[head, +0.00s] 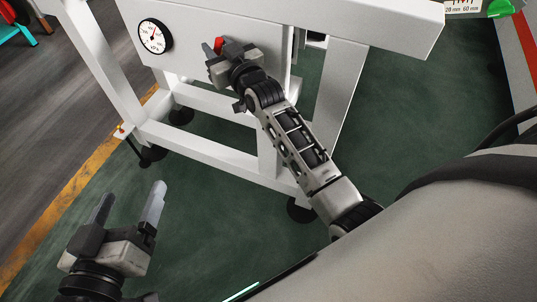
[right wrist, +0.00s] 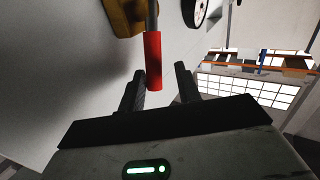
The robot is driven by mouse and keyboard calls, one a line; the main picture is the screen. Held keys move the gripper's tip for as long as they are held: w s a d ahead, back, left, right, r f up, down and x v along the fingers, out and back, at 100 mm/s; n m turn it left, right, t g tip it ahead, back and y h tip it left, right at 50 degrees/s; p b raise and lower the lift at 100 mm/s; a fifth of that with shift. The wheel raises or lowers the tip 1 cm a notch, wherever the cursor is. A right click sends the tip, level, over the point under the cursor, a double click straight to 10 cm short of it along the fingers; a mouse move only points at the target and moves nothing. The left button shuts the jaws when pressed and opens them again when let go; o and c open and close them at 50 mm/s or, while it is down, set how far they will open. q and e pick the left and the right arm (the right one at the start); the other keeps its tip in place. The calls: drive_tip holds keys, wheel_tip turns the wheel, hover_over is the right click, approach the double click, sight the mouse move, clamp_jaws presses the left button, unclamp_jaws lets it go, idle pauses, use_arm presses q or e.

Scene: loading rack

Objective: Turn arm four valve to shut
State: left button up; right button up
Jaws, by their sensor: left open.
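The valve's red handle (head: 219,45) stands out from the front of the white rack panel. In the right wrist view the red handle sleeve (right wrist: 153,60) hangs from a grey lever below a brass-coloured valve body (right wrist: 126,15). My right gripper (head: 221,56) is at the handle. In the right wrist view its fingers (right wrist: 159,80) are apart, with the sleeve's lower end between them, nearer the left finger; a gap shows to the right finger. The fingers hide most of the valve in the head view. My left gripper (head: 130,200) is open and empty, low over the green floor.
A round pressure gauge (head: 154,36) is on the panel (head: 190,22) left of the valve; a round dial (right wrist: 195,10) also shows in the right wrist view. White rack legs (head: 95,65) stand below. Green floor (head: 215,235) around my left gripper is clear.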

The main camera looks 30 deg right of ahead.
drive_tip(key=s, duration=1.3)
drive_tip(key=s+a+f+g+y+b, duration=0.1)
drive_tip(key=s+a+f+g, duration=0.1)
drive_tip(key=s+f, duration=0.6)
drive_tip(key=s+a+f+n+g+y+b, duration=0.1)
drive_tip(key=s+f+g, duration=0.3)
drive_tip(key=s+f, duration=0.4)
wheel_tip(320, 180, down, 2)
drive_tip(key=shift+a+f+n+g+b, duration=0.3)
drive_tip(key=shift+a+g+b, duration=0.15)
drive_tip(key=shift+a, duration=0.45)
